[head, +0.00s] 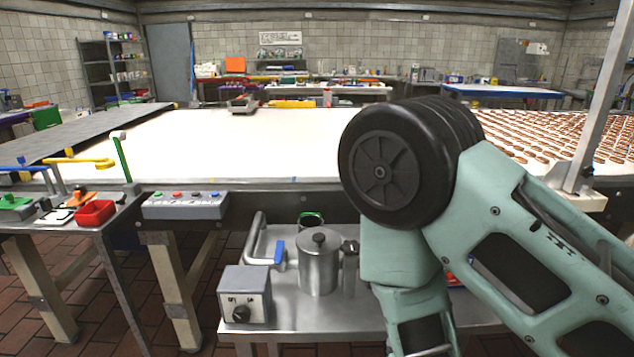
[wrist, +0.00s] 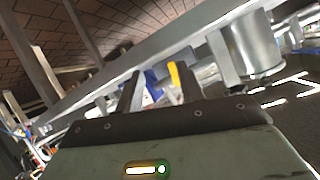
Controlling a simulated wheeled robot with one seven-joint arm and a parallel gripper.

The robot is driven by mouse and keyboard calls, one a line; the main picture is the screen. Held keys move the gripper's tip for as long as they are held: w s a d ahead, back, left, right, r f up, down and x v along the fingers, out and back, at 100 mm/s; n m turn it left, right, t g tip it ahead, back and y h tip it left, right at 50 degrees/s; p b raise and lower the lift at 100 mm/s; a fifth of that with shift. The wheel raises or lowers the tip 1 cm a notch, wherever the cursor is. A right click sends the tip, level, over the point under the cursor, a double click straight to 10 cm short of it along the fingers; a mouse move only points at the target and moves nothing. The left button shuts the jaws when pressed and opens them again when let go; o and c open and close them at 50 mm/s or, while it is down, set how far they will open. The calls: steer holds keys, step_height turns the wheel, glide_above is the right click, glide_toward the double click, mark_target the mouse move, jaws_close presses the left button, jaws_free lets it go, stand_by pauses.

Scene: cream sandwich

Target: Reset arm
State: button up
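My arm is folded in the right half of the head view, with its pale green links and black round joint close to the camera. The end of the arm points down toward the metal cart (head: 350,312), and my gripper is hidden there. In the wrist view my gripper (wrist: 155,86) shows two dark fingers standing apart, with a gap between them. No held object can be made out in the gap. Blurred blue and yellow patches show around the fingers. A metal cylinder (wrist: 262,45) stands beyond them at the upper right.
On the cart are a lidded metal pot (head: 319,265) and a grey control box (head: 245,294). A white conveyor (head: 235,145) runs behind, with rows of brown pieces (head: 545,130) at the right.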

steer(key=s+a+r+n+g+y, duration=0.5)
steer(key=s+a+r+g, duration=0.3)
steer(key=a+r+g, duration=0.15)
steer(key=s+d+r+n+g+h, duration=0.3)
steer(key=s+d+r+n, duration=0.3)
steer(key=s+r, duration=0.3)
steer(key=shift+s+d+n, duration=0.3)
steer(key=shift+s+n, duration=0.2)
stand_by(0.9)
